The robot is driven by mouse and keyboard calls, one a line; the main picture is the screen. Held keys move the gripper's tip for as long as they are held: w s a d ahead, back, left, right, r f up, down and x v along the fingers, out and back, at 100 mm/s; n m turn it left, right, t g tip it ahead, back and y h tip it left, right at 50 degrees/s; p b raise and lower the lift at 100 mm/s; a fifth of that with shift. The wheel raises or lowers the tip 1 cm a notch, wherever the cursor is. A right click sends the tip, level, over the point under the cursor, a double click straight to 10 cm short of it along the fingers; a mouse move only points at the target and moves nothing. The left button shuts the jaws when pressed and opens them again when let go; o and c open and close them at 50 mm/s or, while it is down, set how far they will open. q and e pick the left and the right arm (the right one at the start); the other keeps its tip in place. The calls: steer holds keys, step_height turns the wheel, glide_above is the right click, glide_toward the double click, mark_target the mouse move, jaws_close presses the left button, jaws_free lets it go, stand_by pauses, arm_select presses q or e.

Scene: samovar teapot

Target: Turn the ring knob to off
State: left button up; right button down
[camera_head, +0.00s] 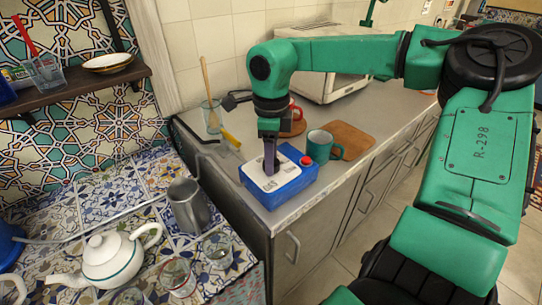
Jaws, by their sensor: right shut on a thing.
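A blue box (292,190) with a white top panel (285,174) stands near the front corner of the grey counter. A red button (306,160) sits at the right of its top. My right gripper (270,168) reaches down from above onto the white panel. Its dark fingers are shut on the ring knob there, which they hide almost wholly, so its turn angle cannot be told. My left gripper is not in view.
A teal mug (319,147), a wooden board (350,141) and a red mug (296,112) stand behind the box. A glass with a wooden spoon (211,117) is at the back left. A teapot (108,258), metal pitcher (188,206) and glasses cover the tiled surface.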

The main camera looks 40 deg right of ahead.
steer(key=shift+w+r+n, duration=0.1)
steer(key=shift+r+n, duration=0.05)
steer(key=shift+n, duration=0.25)
steer(key=shift+c, duration=1.5)
jaws_free()
step_height(320, 180, up, 14)
steer(key=shift+r+p, duration=0.25)
steer(key=shift+p, duration=0.15)
